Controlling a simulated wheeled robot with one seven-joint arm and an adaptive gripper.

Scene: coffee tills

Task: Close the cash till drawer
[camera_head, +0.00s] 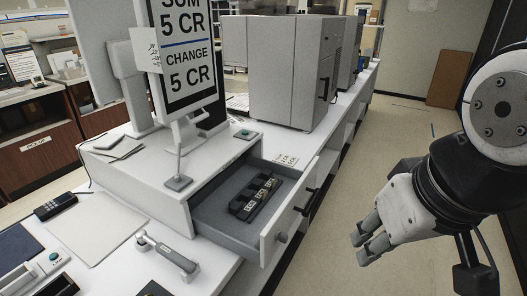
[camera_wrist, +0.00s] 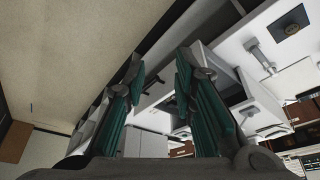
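The cash till drawer (camera_head: 215,213) is pulled open from the white till housing in the head view. A dark coin tray (camera_head: 254,197) with labelled slots lies inside the drawer. My gripper (camera_head: 362,250) hangs to the right of the drawer front, apart from it, over the floor. In the wrist view my gripper's two green-padded fingers (camera_wrist: 160,105) stand wide apart with nothing held between them. White counter parts show beyond them.
A display sign (camera_head: 188,50) stands on the till housing. Large grey machines (camera_head: 275,70) stand on the counter behind the drawer. A grey handle-like item (camera_head: 168,252) and a dark phone-like device (camera_head: 55,206) lie on the front counter. The floor (camera_head: 385,140) at right is clear.

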